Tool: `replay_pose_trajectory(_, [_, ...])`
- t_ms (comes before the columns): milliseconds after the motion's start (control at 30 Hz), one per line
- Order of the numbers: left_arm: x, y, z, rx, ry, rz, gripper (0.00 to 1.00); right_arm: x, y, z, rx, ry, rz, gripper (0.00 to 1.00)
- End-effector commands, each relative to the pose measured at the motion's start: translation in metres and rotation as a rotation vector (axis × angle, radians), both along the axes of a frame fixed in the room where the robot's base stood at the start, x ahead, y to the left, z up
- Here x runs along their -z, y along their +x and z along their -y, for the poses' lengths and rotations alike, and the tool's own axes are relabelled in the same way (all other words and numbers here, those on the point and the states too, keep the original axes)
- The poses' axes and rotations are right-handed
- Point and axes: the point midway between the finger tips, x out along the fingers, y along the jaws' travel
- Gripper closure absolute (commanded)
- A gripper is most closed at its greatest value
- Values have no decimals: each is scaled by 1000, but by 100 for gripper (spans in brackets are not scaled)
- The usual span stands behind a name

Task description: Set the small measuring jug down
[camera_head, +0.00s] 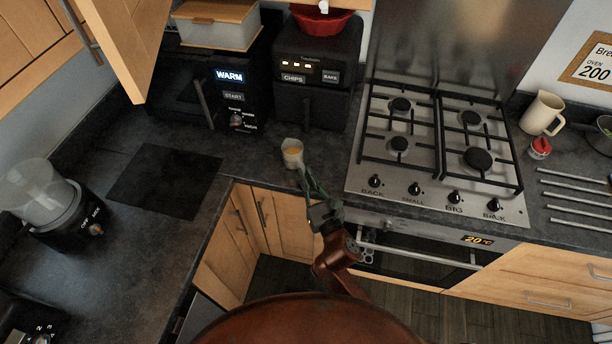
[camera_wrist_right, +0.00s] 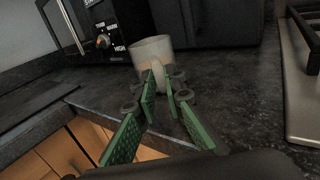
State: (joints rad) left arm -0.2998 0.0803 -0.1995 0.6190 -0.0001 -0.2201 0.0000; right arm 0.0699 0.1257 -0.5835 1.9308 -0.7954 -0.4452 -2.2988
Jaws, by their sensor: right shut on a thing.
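The small measuring jug (camera_head: 292,150) is pale and roughly cylindrical, with a yellowish-brown patch inside or low on it. It is at or just above the dark countertop near the inner corner, in front of the black appliances. My right gripper (camera_head: 303,171) reaches it from the front and is shut on its near side. In the right wrist view the jug (camera_wrist_right: 150,48) looks nearly upright, with the green fingers (camera_wrist_right: 161,82) at its near side. The fingertips partly hide the grip. I cannot tell whether its base touches the counter. My left gripper is not in view.
A microwave (camera_head: 222,98) and an air fryer (camera_head: 315,80) stand behind the jug. The gas hob (camera_head: 440,150) is to the right. A dark flat board (camera_head: 165,181) and a blender-like appliance (camera_head: 45,195) are to the left. The counter around the jug is clear.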

Motion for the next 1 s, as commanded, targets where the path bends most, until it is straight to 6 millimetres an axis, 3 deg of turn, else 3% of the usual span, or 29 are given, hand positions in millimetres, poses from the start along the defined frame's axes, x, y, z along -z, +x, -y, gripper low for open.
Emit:
replay_pose_trajectory(167, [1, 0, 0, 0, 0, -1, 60, 2, 0, 0, 0, 0, 0, 100])
replay_pose_trajectory(200, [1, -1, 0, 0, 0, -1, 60, 3, 0, 0, 0, 0, -1, 89])
replay_pose_trajectory(467, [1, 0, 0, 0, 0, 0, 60, 2, 0, 0, 0, 1, 0, 72])
replay_pose_trajectory(800, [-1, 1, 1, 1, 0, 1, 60, -1, -2, 1, 0, 0, 0, 72])
replay_pose_trajectory(1000, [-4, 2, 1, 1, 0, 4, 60, 0, -32, 11, 1, -2, -3, 72])
